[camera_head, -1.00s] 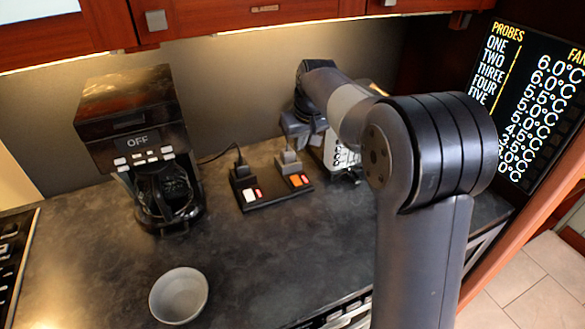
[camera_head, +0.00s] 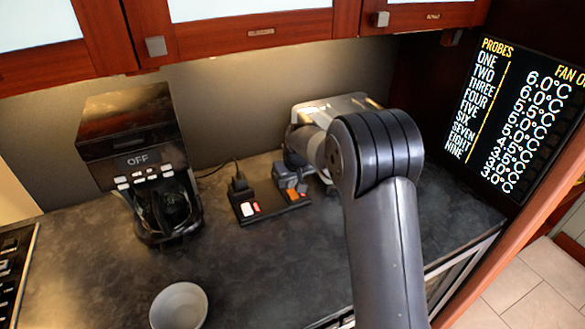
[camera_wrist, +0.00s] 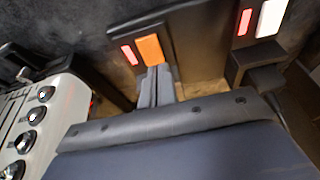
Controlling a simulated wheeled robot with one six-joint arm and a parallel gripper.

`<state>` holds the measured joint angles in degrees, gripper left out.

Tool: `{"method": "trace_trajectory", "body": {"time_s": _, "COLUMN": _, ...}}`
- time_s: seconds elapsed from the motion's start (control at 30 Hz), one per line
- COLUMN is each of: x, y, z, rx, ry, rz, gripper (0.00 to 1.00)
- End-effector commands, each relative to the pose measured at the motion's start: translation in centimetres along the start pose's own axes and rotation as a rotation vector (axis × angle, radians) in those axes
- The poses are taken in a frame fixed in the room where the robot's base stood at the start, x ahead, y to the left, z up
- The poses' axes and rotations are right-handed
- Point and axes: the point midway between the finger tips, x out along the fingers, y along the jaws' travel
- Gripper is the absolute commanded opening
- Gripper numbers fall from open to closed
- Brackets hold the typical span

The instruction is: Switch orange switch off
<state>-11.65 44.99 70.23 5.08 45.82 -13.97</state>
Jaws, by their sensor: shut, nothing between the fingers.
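The orange switch (camera_wrist: 151,50) sits on a black switch block (camera_wrist: 185,30), with a lit red light (camera_wrist: 129,55) to its left in the wrist view. My gripper (camera_wrist: 155,68) is shut and empty. Its fingertips are right at the lower edge of the orange switch; I cannot tell whether they touch or press it. In the head view my gripper (camera_head: 292,186) is low over the right half of the switch block (camera_head: 270,207) and hides most of the orange switch. A white switch (camera_wrist: 271,18) with a lit red light (camera_wrist: 244,22) is on the other half.
A coffee maker (camera_head: 135,160) showing OFF stands to the left. A grey bowl (camera_head: 179,306) is at the front. A silver appliance with black knobs (camera_wrist: 35,118) is close beside my gripper. A black plug (camera_wrist: 262,75) sits below the white switch. Open counter lies in front.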

Motion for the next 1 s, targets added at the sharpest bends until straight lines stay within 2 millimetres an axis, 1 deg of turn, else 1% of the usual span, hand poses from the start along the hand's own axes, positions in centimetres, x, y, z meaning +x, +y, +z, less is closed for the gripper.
{"method": "trace_trajectory", "body": {"time_s": 0.1, "x": 1.0, "y": 0.0, "z": 0.2, "rx": 0.0, "ry": -0.001, "rz": 0.0, "gripper": 0.0}}
{"method": "trace_trajectory", "body": {"time_s": 0.2, "x": 1.5, "y": 0.0, "z": 0.3, "rx": 0.0, "ry": -0.001, "rz": 0.0, "gripper": 0.0}}
{"method": "trace_trajectory", "body": {"time_s": 0.6, "x": 1.8, "y": 0.0, "z": 0.4, "rx": 0.0, "ry": 0.001, "rz": 0.0, "gripper": 0.0}}
{"method": "trace_trajectory", "body": {"time_s": 0.77, "x": 2.6, "y": 0.0, "z": 0.4, "rx": 0.0, "ry": 0.0, "rz": 0.0, "gripper": 0.0}}
{"method": "trace_trajectory", "body": {"time_s": 0.8, "x": 2.2, "y": 0.0, "z": 0.3, "rx": 0.0, "ry": 0.0, "rz": 0.0, "gripper": 0.0}}
{"method": "trace_trajectory", "body": {"time_s": 1.0, "x": 2.2, "y": 0.0, "z": 0.4, "rx": 0.0, "ry": -0.002, "rz": -0.001, "gripper": 0.0}}
